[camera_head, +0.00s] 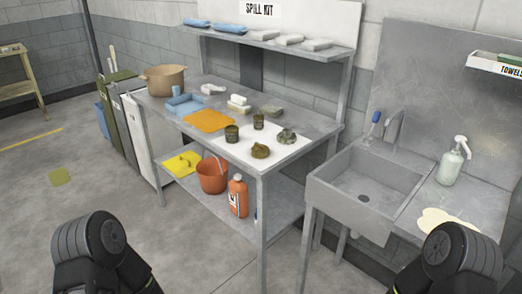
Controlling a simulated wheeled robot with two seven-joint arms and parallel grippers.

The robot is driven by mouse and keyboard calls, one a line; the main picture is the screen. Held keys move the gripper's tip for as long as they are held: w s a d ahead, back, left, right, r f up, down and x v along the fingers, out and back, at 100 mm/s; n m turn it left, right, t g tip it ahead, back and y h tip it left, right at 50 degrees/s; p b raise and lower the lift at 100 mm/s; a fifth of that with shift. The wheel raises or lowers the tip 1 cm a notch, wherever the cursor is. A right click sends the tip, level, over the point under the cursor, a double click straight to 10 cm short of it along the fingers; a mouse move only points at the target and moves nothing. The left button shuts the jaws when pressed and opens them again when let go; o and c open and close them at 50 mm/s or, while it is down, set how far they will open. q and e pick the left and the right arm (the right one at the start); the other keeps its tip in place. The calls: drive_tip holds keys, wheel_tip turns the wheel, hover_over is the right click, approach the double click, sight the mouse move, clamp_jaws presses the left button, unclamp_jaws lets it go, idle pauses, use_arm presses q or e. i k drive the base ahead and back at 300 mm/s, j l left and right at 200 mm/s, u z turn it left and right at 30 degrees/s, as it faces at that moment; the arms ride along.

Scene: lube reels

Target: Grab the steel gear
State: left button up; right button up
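A grey, toothed-looking lump (287,136), which looks like the steel gear, lies on a white sheet (222,145) at the right end of the steel workbench. It is small, and its teeth are not clear. Beside it on the sheet are two dark green cylindrical parts (232,134) (258,121) and a brownish-gold round part (260,150). Parts of my two dark arms show at the bottom left and bottom right, well in front of the bench. No gripper fingers can be seen, and nothing touches the parts.
Below are an orange bucket (212,175) and bottle (238,197). A sink (366,186) stands right.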

sight(286, 136)
drive_tip(key=j+z, duration=0.1)
drive_tip(key=z, duration=0.3)
drive_tip(key=i+j+z, duration=0.1)
drive_tip(key=z, duration=0.35)
drive_tip(key=j+z, duration=0.15)
drive_tip(key=z, duration=0.25)
drive_tip(key=j+z, duration=0.15)
drive_tip(key=z, duration=0.3)
drive_tip(key=j+z, duration=0.15)
drive_tip(key=j, duration=0.25)
drive_tip(key=k+j+z, duration=0.2)
drive_tip(key=j, duration=0.2)
drive_tip(key=j+z, duration=0.15)
drive_tip(key=j, duration=0.3)
drive_tip(key=k+j+z, duration=0.15)
drive_tip(key=j, duration=0.2)
drive_tip(key=k+j, duration=0.1)
drive_tip(key=j, duration=0.25)
